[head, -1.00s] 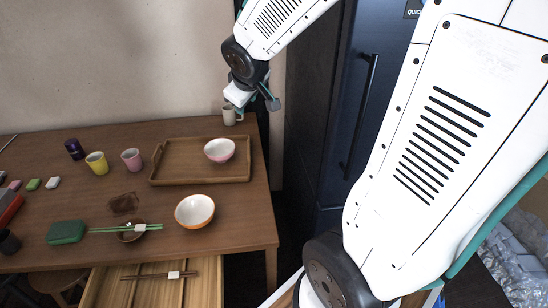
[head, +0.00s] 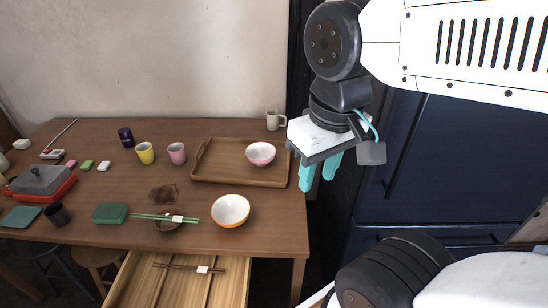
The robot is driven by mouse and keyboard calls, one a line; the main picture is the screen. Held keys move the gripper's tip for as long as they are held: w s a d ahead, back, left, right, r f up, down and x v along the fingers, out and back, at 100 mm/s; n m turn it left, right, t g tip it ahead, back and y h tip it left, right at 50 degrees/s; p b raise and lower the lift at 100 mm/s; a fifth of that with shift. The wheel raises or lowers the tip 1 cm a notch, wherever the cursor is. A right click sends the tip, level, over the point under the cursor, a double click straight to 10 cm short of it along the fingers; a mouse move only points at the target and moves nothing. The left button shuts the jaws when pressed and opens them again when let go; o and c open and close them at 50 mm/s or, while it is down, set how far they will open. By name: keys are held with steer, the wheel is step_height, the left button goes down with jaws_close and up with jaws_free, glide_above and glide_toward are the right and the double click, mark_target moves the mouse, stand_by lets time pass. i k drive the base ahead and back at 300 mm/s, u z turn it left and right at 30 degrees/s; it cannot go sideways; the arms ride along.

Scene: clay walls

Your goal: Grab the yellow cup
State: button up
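The yellow cup (head: 146,155) stands upright on the wooden table, left of a pink cup (head: 177,155) and in front of a dark purple cup. My gripper (head: 319,172) hangs with its two teal fingers pointing down near the table's right end, well to the right of the yellow cup. The fingers are apart with a gap between them, and nothing shows between them.
A wooden tray (head: 211,180) with a pink-white bowl (head: 260,153) lies between the cups and my gripper. A white mug (head: 273,120) stands behind it. An orange bowl (head: 230,210) and chopsticks (head: 164,218) lie in front. An open drawer (head: 138,281) juts out below. A dark fridge (head: 450,170) stands right.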

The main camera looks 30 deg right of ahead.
mark_target(146, 154)
steer(key=k, duration=1)
steer(key=u, duration=1.55)
steer(key=i, duration=4.3)
steer(key=z, duration=2.9)
